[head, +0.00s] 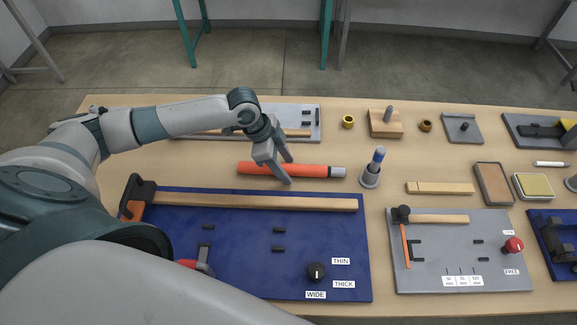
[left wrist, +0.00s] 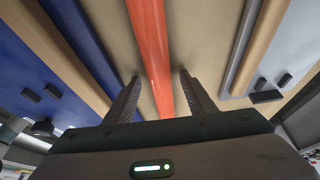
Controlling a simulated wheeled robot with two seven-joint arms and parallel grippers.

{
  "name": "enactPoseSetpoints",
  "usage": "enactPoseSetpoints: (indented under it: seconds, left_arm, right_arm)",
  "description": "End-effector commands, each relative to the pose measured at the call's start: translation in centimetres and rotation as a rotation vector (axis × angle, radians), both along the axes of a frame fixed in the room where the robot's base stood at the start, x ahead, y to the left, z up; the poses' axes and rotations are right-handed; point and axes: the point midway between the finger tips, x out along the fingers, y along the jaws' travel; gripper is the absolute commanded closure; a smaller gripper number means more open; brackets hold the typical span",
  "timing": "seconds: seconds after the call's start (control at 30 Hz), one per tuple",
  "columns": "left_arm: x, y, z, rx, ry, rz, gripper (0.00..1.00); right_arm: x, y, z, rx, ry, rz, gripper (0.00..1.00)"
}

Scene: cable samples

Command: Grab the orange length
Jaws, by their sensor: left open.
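The orange length (head: 307,170) lies flat on the wooden table, between the blue board and the grey board behind it. It has a grey end piece at its right. In the left wrist view the orange length (left wrist: 151,50) runs down between my two fingers. My left gripper (head: 290,171) is open over the orange length, with a finger to each side of it; the left wrist view shows the gripper (left wrist: 160,85) with gaps between fingers and length. I cannot tell how far down the fingertips reach. My right gripper is not in view.
The blue board (head: 230,240) with a wooden bar and a dial lies in front. A grey board (head: 440,275) with a red knob is at right. A blue-topped post (head: 373,168) stands just right of the orange length. Blocks and rings lie farther right.

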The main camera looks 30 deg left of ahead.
Motion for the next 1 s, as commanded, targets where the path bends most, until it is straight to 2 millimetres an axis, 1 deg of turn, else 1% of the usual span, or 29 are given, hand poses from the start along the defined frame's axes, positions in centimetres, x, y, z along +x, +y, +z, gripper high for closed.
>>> enactPoseSetpoints:
  seconds: [0.43,0.47,0.5,0.57,0.6,0.67,1.0]
  left_arm:
    - [0.01,0.00,-0.07,0.000,0.000,-0.001,0.50]
    - [0.01,0.00,-0.07,0.000,0.000,-0.001,0.52]
    - [0.01,0.00,-0.07,0.000,0.000,-0.001,0.62]
    - [0.01,0.00,-0.07,0.000,0.000,-0.001,0.76]
    - [0.01,0.00,-0.06,0.000,0.000,-0.001,0.86]
    - [0.01,0.00,-0.06,0.000,0.000,-0.001,1.00]
    - [0.09,-0.03,0.16,-0.001,-0.003,0.000,1.00]
  right_arm:
    - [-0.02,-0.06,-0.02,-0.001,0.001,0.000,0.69]
    - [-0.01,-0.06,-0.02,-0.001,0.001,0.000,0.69]
    - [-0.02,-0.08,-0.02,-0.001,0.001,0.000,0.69]
    - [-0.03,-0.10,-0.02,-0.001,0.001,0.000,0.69]
    - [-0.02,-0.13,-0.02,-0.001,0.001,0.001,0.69]
    - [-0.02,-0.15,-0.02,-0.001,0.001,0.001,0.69]
    - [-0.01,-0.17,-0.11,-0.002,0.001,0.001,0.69]
